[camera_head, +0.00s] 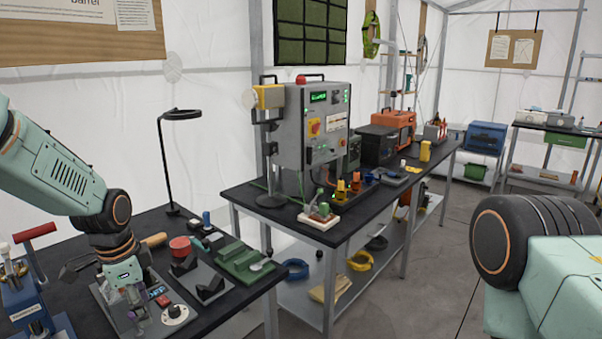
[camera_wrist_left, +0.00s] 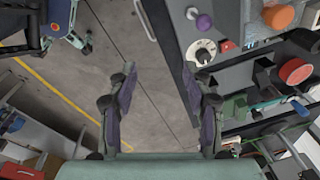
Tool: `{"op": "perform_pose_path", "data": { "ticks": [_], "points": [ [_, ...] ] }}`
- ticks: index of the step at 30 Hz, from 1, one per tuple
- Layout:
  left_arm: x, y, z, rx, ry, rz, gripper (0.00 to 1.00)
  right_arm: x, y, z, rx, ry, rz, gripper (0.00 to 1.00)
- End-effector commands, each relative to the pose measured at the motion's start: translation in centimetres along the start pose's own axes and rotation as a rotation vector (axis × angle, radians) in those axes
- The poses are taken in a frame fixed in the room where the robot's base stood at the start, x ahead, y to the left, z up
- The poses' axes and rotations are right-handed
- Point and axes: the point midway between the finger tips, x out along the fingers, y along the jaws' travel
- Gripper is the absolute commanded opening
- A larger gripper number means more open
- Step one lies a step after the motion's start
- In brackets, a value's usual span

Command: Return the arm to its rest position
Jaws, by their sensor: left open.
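My left arm (camera_head: 50,170) comes in from the left and bends down at a dark wrist joint. My left gripper (camera_head: 135,308) hangs in front of or over the grey panel with the white dial (camera_head: 175,311); the head view does not show clearly whether they touch. In the left wrist view my left gripper (camera_wrist_left: 159,78) is open, its two fingers apart with bare floor and the table edge between them. Nothing is held. A mint part of my body with a dark round joint (camera_head: 507,240) fills the lower right. My right gripper is not seen.
The near black table (camera_head: 225,310) carries a red tin (camera_head: 180,246), a green block (camera_head: 240,258), a black lamp (camera_head: 160,150) and a blue vise-like device (camera_head: 25,305). A second table (camera_head: 345,215) holds a grey control box (camera_head: 318,125). Floor (camera_head: 420,290) is clear to the right.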

Motion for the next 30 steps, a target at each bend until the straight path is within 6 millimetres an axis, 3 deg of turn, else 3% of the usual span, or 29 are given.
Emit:
{"op": "perform_pose_path", "data": {
  "ticks": [6,11,16,21,27,30],
  "points": [
    [2.0,0.3,-1.7,-0.243,0.104,-0.092,0.50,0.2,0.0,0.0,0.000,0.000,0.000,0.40],
    [7.0,3.5,-2.3,-0.493,0.187,-0.126,0.50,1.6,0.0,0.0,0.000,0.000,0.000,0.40],
    [14.5,10.0,-0.9,-0.781,0.238,-0.121,0.50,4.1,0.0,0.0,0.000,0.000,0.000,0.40],
    [21.2,18.4,2.6,-1.018,0.217,-0.101,0.50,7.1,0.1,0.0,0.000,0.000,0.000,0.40],
    [26.7,28.6,7.9,-1.135,0.091,-0.057,0.50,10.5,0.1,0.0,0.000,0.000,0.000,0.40],
    [28.4,33.2,10.3,-1.124,-0.002,-0.016,0.50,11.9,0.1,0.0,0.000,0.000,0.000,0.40]
  ]
}}
